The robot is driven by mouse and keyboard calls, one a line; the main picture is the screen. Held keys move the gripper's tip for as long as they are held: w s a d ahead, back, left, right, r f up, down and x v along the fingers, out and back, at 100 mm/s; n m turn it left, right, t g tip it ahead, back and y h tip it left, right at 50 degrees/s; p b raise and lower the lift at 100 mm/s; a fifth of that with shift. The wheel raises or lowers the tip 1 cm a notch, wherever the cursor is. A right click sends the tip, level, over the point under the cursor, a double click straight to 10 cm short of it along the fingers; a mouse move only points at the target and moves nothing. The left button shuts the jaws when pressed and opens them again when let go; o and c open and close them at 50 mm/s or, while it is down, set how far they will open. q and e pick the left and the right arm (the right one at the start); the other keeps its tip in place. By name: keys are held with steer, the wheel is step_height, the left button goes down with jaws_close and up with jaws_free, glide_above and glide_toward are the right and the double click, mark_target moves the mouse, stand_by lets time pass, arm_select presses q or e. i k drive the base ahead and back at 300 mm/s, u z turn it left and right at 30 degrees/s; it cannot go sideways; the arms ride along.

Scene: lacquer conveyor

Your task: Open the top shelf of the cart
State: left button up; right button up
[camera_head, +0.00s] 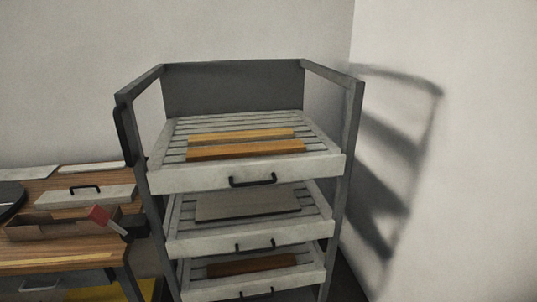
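The cart (357,115) has a dark grey frame with a solid back panel and stands against the wall in the middle of the view. Its top shelf (215,180) is pale and slatted, with a black handle (253,181) at the middle of its front edge. Two orange-brown wooden strips (245,150) lie across the top shelf. The shelf front sits near the front posts; I cannot tell whether it is pulled out at all. Neither of my grippers shows in this view.
Below are a middle shelf (205,244) holding a grey board (247,204) and a lower shelf (205,288) holding a brown board (250,265). The wall closes off the right.

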mark_target(169, 173)
steer(key=k, duration=1.3)
steer(key=z, duration=0.65)
steer(key=i, duration=0.5)
steer(key=z, duration=0.8)
steer(key=i, duration=0.85)
steer(key=u, duration=0.7)
steer(key=i, duration=0.6)
steer(key=u, duration=0.6)
